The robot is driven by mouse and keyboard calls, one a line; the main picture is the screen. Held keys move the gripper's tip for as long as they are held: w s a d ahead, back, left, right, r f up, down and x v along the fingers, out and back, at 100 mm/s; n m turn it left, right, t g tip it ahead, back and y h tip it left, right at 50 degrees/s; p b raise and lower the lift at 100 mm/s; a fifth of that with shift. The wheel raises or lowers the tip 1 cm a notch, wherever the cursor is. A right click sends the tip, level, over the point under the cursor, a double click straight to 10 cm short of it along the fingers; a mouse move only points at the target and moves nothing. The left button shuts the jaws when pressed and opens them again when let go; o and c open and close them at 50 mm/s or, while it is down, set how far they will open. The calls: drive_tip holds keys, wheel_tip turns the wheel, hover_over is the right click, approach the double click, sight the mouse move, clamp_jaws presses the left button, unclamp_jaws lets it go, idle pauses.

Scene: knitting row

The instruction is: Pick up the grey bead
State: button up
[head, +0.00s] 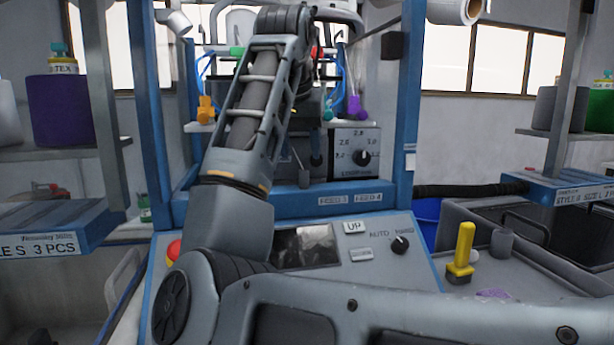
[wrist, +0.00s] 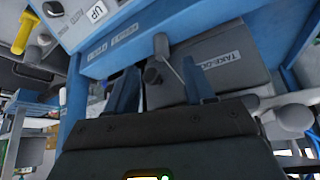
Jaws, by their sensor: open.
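I cannot make out the grey bead for certain in either view. My gripper (wrist: 162,84) shows in the wrist view as two blue-grey fingers standing apart, with nothing seen held between them. A grey lever with a rounded end (wrist: 161,45) is just beyond the fingertips, in front of the panel marked TAKE-DOWN. In the head view my arm rises across the middle of the machine, and my gripper cannot be told apart behind the arm.
The blue machine frame (head: 405,100) surrounds the arm. A control panel with a black knob (head: 400,244) is below. An orange piece (head: 206,109) and a purple piece (head: 355,108) sit on the machine's white ledge. A yellow-handled tool (head: 462,248) stands at right.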

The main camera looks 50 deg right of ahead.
sight(303, 171)
drive_tip(key=shift+x, duration=3.9)
drive_tip(key=shift+w, duration=0.1)
clamp_jaws()
